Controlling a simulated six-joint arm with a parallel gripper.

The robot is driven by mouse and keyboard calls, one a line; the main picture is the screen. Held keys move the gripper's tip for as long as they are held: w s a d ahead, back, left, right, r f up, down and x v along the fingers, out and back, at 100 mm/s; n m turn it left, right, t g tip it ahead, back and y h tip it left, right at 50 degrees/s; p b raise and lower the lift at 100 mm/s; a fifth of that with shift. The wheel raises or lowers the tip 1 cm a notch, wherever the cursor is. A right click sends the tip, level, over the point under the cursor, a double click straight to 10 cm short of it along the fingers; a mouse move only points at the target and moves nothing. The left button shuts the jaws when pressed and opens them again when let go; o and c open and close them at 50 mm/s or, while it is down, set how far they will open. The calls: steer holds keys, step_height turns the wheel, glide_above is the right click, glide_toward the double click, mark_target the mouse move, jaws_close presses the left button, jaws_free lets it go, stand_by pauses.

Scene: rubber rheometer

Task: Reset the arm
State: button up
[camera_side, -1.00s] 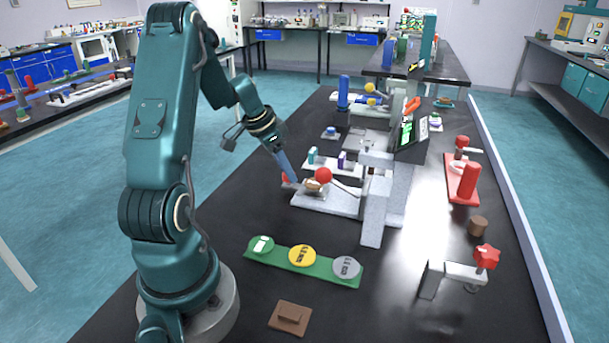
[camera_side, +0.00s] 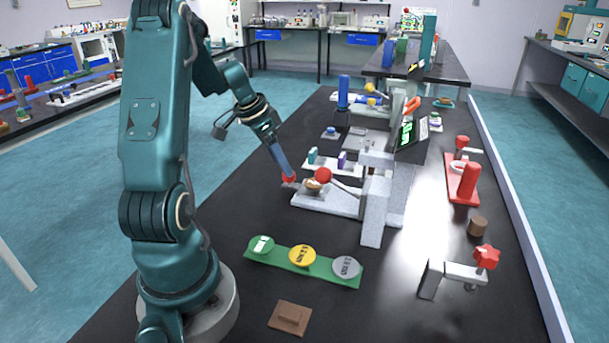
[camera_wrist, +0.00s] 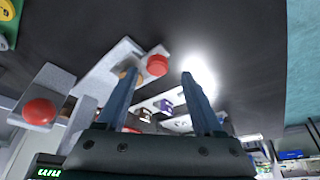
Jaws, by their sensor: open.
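My gripper (camera_side: 285,172) points down over the left end of the grey rheometer base (camera_side: 330,203), close to a red ball knob (camera_side: 289,179). In the wrist view my gripper's two blue fingers (camera_wrist: 165,80) stand apart with nothing between them. A brown and tan round piece (camera_side: 313,184) sits on the base, next to a larger red ball (camera_side: 323,175) on a lever. In the wrist view red knobs (camera_wrist: 157,65) and (camera_wrist: 40,111) show on the grey parts. Whether a finger touches the near knob cannot be told.
A green strip with green, yellow and grey discs (camera_side: 302,255) lies in front. A brown block (camera_side: 290,318) is nearer. A red clamp stand (camera_side: 466,180), a brown cylinder (camera_side: 478,226) and a red star-knob bracket (camera_side: 460,270) stand at the right. Black table is clear between them.

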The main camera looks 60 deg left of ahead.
steer(key=shift+v, duration=1.15)
steer(key=d+r+m, duration=0.1)
steer(key=d+r, duration=0.1)
steer(key=d, duration=0.3)
steer(key=d+r+m+t+y, duration=0.1)
steer(key=d+r, duration=0.1)
steer(key=d, duration=0.3)
steer(key=d+r+m+y, duration=0.1)
steer(key=d+r+m, duration=0.1)
steer(key=d, duration=0.3)
steer(key=shift+w+d+r+t, duration=0.1)
steer(key=shift+d+r+t, duration=0.1)
steer(key=shift+r, duration=0.1)
steer(key=shift+w+d+r+t, duration=0.1)
steer(key=shift+w+r+t, duration=0.1)
steer(key=shift+r, duration=0.15)
steer(key=s+d+n+h, duration=0.2)
steer(key=s+d+n, duration=0.2)
steer(key=s+d, duration=0.4)
steer(key=d, duration=0.3)
steer(key=shift+s+d+g, duration=0.3)
steer(key=shift+s+d, duration=0.05)
